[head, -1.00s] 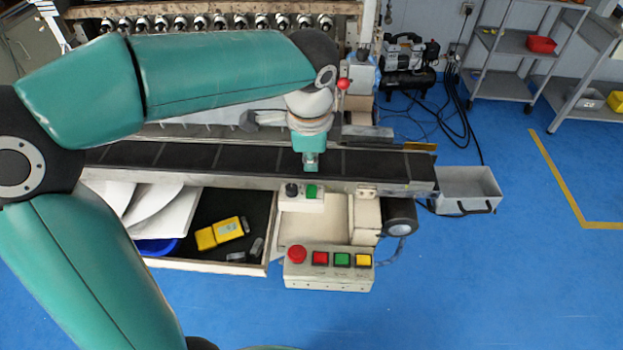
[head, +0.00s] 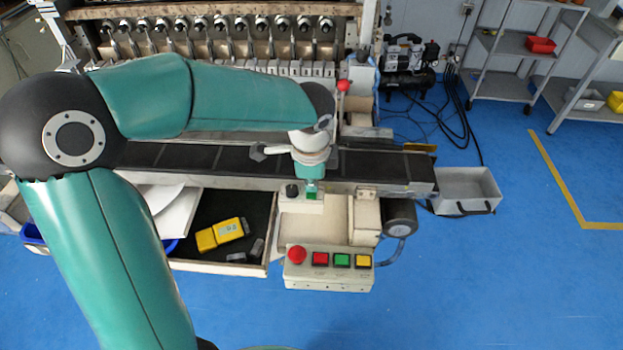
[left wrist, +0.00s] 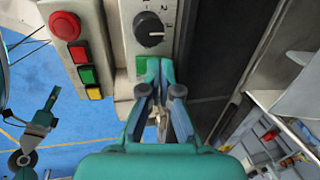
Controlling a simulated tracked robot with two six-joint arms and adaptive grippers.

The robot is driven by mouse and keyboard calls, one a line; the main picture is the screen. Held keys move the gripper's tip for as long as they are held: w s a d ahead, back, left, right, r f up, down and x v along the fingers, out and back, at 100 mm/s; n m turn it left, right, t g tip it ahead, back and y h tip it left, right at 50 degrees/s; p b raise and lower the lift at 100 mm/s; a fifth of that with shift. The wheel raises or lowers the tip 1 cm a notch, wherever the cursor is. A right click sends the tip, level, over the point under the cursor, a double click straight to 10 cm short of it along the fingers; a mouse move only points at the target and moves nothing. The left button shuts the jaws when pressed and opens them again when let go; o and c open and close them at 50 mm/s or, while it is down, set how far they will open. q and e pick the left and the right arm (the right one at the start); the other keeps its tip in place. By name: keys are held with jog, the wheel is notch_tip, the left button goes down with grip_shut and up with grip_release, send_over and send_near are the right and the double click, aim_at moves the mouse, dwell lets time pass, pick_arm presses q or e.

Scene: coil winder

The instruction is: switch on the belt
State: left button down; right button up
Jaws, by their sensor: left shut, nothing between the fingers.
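The dark belt (head: 385,166) runs across the middle of the head view. On its front side is a small white control box (head: 300,207) with a black knob (head: 292,191) and a green button (head: 312,195). In the left wrist view the knob (left wrist: 149,29) has markings around it, and the green button (left wrist: 140,66) is partly hidden by my fingertips. My left gripper (head: 312,184) is shut and empty, its tips at the green button; contact cannot be told. In the left wrist view, part of what looks like my right arm shows small at the left.
A lower button box (head: 300,277) carries a red mushroom button, and red, green and yellow buttons. An open drawer (head: 215,267) holds yellow items left of it. A grey bin (head: 468,190) stands at the belt's right end. Blue floor is clear at the right.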

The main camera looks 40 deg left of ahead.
pick_arm(q)
jog(key=shift+r+p, duration=0.1)
jog(key=shift+p, duration=0.45)
jog(key=shift+w+f, duration=0.1)
jog(key=shift+f, duration=0.2)
jog(key=shift+s+b, duration=0.2)
jog(key=shift+b, duration=0.1)
jog(key=shift+s+d, duration=0.1)
jog(key=shift+d, duration=0.05)
jog(key=shift+s+d, duration=0.25)
jog(key=shift+s, duration=0.2)
jog(key=shift+r, duration=0.15)
